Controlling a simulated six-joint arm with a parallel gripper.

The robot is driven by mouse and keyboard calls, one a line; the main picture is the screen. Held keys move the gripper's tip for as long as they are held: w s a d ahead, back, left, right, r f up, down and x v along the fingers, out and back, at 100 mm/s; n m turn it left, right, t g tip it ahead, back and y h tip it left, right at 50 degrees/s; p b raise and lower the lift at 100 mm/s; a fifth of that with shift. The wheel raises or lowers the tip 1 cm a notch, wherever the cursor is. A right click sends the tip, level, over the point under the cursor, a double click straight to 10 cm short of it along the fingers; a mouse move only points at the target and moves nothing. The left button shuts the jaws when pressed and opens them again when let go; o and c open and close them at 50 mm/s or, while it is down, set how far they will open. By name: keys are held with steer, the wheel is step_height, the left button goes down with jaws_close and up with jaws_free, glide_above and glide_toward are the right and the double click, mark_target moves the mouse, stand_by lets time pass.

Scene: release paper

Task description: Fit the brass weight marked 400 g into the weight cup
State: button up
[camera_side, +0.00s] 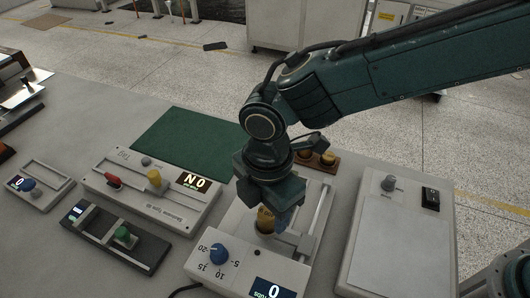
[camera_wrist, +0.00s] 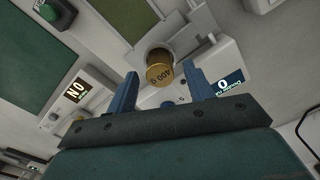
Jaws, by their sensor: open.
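The brass weight marked 400 g (camera_wrist: 160,72) stands between my gripper's two blue fingers in the wrist view, its marked top facing the camera. My gripper (camera_wrist: 162,82) is open, with a visible gap on each side of the weight. In the side view, my gripper (camera_side: 277,212) points down over the dial machine, and the brass weight (camera_side: 265,219) shows just beneath it, partly covered by the fingers.
The dial machine (camera_side: 218,278) has a blue knob and a display reading 0. A wooden holder (camera_side: 329,166) with brass weights is behind my gripper. A tester box (camera_side: 130,197), a slider unit (camera_side: 98,232) and a green mat (camera_side: 185,138) lie left; a pale box (camera_side: 400,240) stands right.

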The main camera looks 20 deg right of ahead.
mark_target(268, 213)
step_height(268, 213, up, 10)
stand_by(0.5)
steer(key=shift+r, duration=0.1)
stand_by(0.4)
steer(key=d+r+m+t+y, duration=0.1)
steer(key=d+r+m, duration=0.35)
steer(key=d, duration=0.55)
steer(key=d+r+m+t, duration=0.1)
steer(key=d+r+m, duration=0.35)
steer(key=d, duration=0.65)
steer(key=s+d+f+m+t, duration=0.1)
steer(key=s+d+m, duration=0.5)
steer(key=s+d, duration=0.1)
steer(key=s+d+f+m+t+h, duration=0.1)
steer(key=s+d+m+t, duration=0.1)
steer(key=s+d+m, duration=0.4)
steer(key=s+d, duration=0.1)
steer(key=d, duration=0.2)
steer(key=shift+d+f+m+t, duration=0.25)
steer(key=shift+m+t, duration=0.05)
